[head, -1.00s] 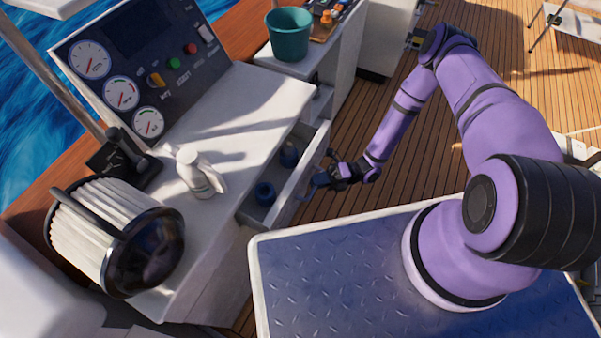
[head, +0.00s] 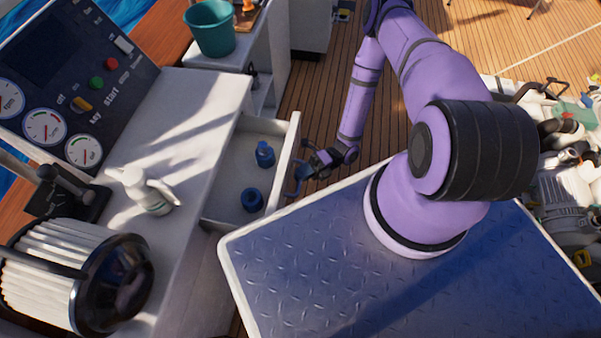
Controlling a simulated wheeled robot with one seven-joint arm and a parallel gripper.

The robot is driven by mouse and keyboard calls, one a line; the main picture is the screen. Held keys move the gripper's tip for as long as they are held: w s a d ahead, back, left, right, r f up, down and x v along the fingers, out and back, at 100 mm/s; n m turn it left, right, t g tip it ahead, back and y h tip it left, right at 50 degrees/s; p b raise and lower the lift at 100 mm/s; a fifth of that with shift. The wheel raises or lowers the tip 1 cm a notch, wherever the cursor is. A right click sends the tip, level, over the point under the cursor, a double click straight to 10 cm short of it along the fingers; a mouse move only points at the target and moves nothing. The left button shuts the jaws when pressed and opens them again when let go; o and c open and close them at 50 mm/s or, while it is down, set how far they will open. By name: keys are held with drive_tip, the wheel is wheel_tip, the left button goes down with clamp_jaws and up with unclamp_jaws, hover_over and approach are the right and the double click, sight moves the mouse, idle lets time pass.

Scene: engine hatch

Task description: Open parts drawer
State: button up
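The parts drawer (head: 228,180) stands pulled out from the white console, with its inside in view. Two blue parts lie in it: one (head: 264,154) toward the back of the picture and one (head: 252,200) nearer. My gripper (head: 300,176) is at the outer side of the drawer's white front panel (head: 289,155), around its handle area. The fingers are small and dark here, and I cannot tell whether they are shut on the handle.
A teal bucket (head: 211,29) stands farther back. A blue-topped platform (head: 330,255) lies close to the drawer front. Wooden deck (head: 318,105) is clear beyond.

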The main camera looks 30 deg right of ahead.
drive_tip(key=o, duration=0.3)
drive_tip(key=shift+o, duration=0.2)
drive_tip(key=shift+d, duration=0.1)
drive_tip(key=w+d+f, duration=0.1)
drive_tip(key=d, duration=0.9)
drive_tip(key=shift+w+d+f, duration=0.25)
